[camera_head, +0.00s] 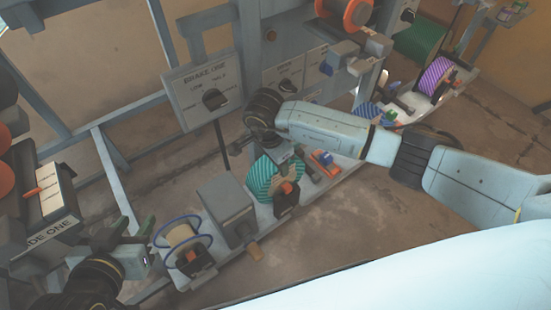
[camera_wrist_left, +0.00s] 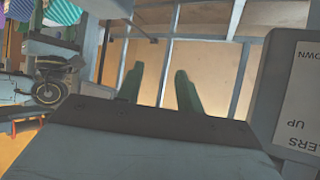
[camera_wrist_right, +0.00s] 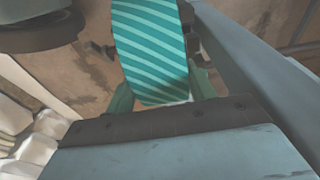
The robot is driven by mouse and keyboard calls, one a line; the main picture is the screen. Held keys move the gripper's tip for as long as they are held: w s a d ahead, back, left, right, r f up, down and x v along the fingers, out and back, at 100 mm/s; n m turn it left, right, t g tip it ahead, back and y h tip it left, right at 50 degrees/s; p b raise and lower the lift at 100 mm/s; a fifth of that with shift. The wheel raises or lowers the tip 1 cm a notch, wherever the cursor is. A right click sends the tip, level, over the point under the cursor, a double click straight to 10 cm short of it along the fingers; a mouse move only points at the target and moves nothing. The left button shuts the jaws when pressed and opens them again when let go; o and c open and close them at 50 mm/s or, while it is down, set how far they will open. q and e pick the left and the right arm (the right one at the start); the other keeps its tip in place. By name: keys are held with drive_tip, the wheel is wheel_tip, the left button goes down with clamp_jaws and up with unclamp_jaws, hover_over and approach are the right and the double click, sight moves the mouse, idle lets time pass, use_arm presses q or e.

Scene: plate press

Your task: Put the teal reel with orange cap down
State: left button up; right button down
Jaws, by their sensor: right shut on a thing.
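The teal striped reel (camera_head: 272,178) is at the rail in the head view, with an orange part showing at its front right. In the right wrist view the reel (camera_wrist_right: 152,50) stands between my green fingers. My right gripper (camera_wrist_right: 160,92) is shut on it; in the head view the right wrist hides the grip. I cannot tell whether the reel rests on the rail or hangs just above it. The left gripper (camera_head: 128,232) is open and empty at lower left, also shown in the left wrist view (camera_wrist_left: 159,88).
A pale rail (camera_head: 225,262) carries a cream reel with blue rims (camera_head: 181,238), a grey box (camera_head: 227,208) and a purple striped reel (camera_head: 436,76). A brake panel (camera_head: 202,88) stands behind. A lever box (camera_head: 47,197) is at far left. Open floor lies in front.

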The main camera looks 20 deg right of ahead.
use_arm(q)
drive_tip(key=shift+w+d+r+t, duration=0.1)
drive_tip(key=shift+w+r+t, duration=0.1)
drive_tip(key=shift+r+t, duration=0.1)
use_arm(e)
drive_tip(key=shift+w, duration=0.1)
drive_tip(key=shift+f+b, duration=0.3)
drive_tip(key=c, duration=0.5)
unclamp_jaws()
drive_tip(key=shift+f, duration=0.1)
use_arm(q)
drive_tip(key=shift+w+d+r+t+h, duration=0.2)
drive_tip(key=shift+w+r+t, duration=0.1)
drive_tip(key=shift+r, duration=0.15)
drive_tip(key=shift+w+d+r+t+h, duration=0.1)
drive_tip(key=shift+w+d+r+t, duration=0.15)
drive_tip(key=shift+r, duration=0.2)
drive_tip(key=shift+a, duration=0.1)
